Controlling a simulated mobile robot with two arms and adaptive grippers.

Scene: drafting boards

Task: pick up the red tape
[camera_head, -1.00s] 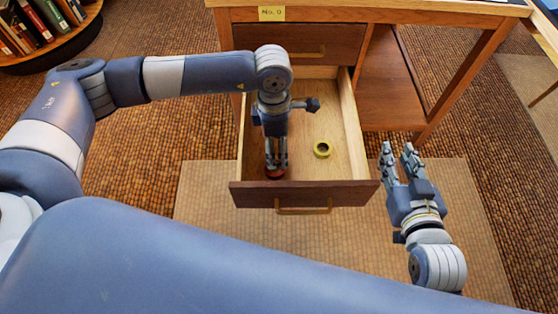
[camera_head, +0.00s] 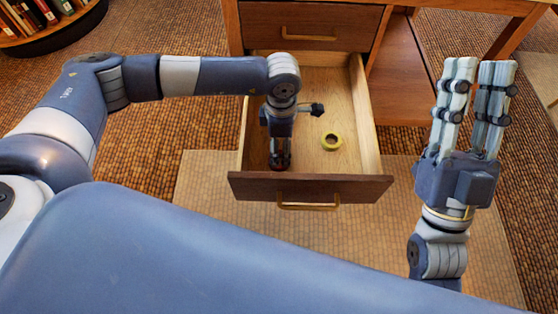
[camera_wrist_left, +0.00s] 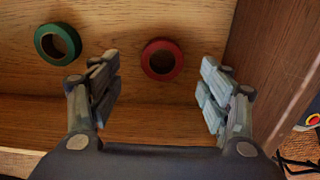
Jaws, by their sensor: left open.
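The red tape (camera_wrist_left: 162,59) is a ring lying flat on the floor of the open drawer (camera_head: 350,95). In the left wrist view it lies between and beyond my open fingers, with neither finger touching it. My left gripper (camera_head: 279,165) points down inside the drawer near its front panel, and it also shows in the left wrist view (camera_wrist_left: 160,85). In the head view the red tape is hidden behind this gripper. My right gripper (camera_head: 477,65) is open and empty, raised to the right of the drawer.
A green tape ring (camera_wrist_left: 57,44) lies beside the red one. A yellow tape ring (camera_head: 331,141) lies further right in the drawer. The dark drawer front (camera_head: 250,187) stands close to my left gripper. A bookshelf (camera_head: 40,25) is at the far left.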

